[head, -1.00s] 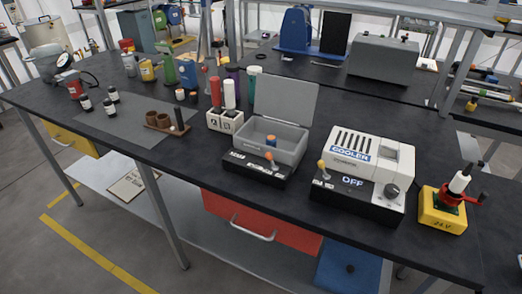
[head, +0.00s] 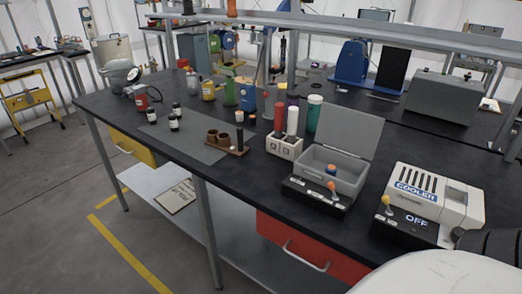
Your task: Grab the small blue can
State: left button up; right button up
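A small blue object with an orange part (head: 331,170) sits inside an open grey box (head: 348,184) on the dark workbench; it is too small to tell if it is a can. A larger blue container (head: 247,96) stands further back, beside a green bottle (head: 229,92). The grey box has its lid up and a black front panel with an orange-knobbed lever. Neither of my grippers is in view. A white and black part of my own body fills the lower right corner.
A white cooler (head: 435,194) reading OFF stands right of the box. Left of it are a white holder (head: 284,146) with red and white cylinders, and a wooden stand (head: 227,147) with brown cups. Small black bottles (head: 174,122) stand on a grey mat (head: 190,142).

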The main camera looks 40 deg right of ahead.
aim_at(331, 169)
jog(key=u, duration=0.15)
jog(key=i, duration=2.75)
jog(key=z, duration=3.45)
jog(key=i, duration=0.55)
jog(key=z, duration=0.05)
